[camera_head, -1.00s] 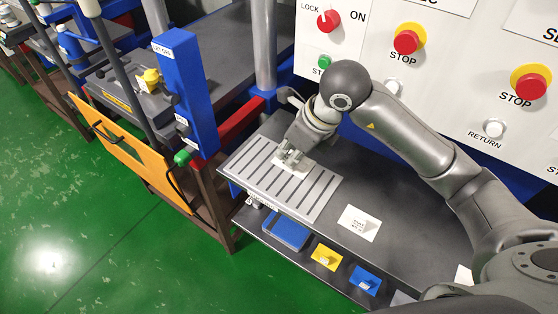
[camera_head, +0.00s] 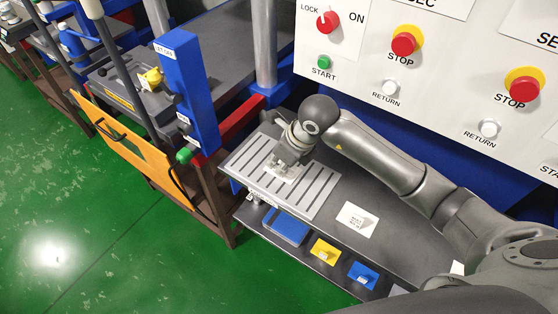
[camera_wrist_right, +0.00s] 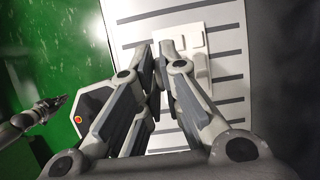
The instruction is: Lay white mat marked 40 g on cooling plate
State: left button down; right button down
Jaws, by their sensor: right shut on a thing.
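The white mat (camera_head: 279,175) is at the grey slotted cooling plate (camera_head: 322,186), over its middle. In the right wrist view the mat (camera_wrist_right: 197,72) has raised parts and lies flat along the slotted plate (camera_wrist_right: 233,65); whether it touches is hard to tell. My right gripper (camera_head: 284,167) is shut on the mat from above; its fingers also show in the right wrist view (camera_wrist_right: 160,72). The mat's marking is not readable. What looks like my left gripper (camera_wrist_right: 55,104) shows small at the left of the right wrist view, its jaws unclear.
A white card (camera_head: 357,219) with small print lies right of the plate. Blue (camera_head: 364,276) and yellow (camera_head: 325,251) pieces are on the lower shelf. A blue post (camera_head: 188,90) stands left of the plate. The button panel (camera_head: 440,80) rises behind my arm.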

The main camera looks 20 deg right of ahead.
jog(key=c, duration=1.6)
grip_release()
jog(key=shift+f, duration=0.1)
jog(key=shift+d+r, duration=0.1)
jog(key=shift+r, duration=0.25)
jog(key=b+v, duration=0.1)
jog(key=v, duration=1)
jog(key=shift+s+r, duration=0.1)
jog(key=shift+r, duration=0.2)
